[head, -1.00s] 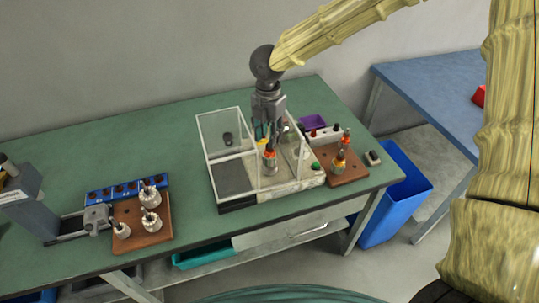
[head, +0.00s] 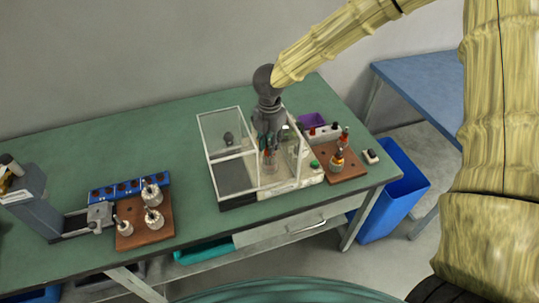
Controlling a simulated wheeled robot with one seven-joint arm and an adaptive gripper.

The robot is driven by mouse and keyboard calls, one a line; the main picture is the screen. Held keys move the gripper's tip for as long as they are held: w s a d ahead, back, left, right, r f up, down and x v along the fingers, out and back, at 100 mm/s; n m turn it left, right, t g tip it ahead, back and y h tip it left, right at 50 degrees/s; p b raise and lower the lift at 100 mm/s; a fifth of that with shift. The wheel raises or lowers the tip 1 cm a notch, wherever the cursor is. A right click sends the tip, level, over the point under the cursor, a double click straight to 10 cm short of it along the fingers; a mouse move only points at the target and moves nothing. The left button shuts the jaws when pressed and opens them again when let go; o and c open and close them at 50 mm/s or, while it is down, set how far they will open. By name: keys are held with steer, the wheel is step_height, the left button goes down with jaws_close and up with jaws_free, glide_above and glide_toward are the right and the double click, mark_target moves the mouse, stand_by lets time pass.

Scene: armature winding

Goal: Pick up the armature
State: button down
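My gripper (head: 268,148) points down inside the clear-walled enclosure (head: 226,112) on the green bench. Its fingers are low over an armature (head: 268,165) standing in the right part of the enclosure. The fingers and the clear panel hide most of that armature, so I cannot tell whether they are closed on it. Two armatures with orange windings, a nearer one (head: 337,162) and a farther one (head: 344,138), stand on the brown board at the right. Several silver armatures (head: 152,194) stand on another brown board (head: 150,234) at the left.
A blue socket strip (head: 130,187) and a grey device (head: 32,200) are at the left. A purple bin (head: 312,120) and a white rack (head: 322,133) stand behind the right board. The enclosure's clear walls are close around my gripper. The green bench (head: 90,155) is bare at the back left.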

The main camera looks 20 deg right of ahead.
steer(key=shift+r, duration=0.1)
stand_by(0.3)
steer(key=shift+r+b, duration=0.6)
steer(key=shift+r, duration=0.25)
steer(key=shift+s+r+b, duration=0.35)
steer(key=shift+r+b, duration=0.15)
steer(key=shift+r, duration=0.25)
steer(key=s+a+r+b, duration=0.1)
steer(key=s+b, duration=0.3)
steer(key=s, duration=1.1)
steer(key=shift+s+a+r, duration=0.15)
steer(key=shift+a+r, duration=0.2)
steer(key=shift+a, duration=0.05)
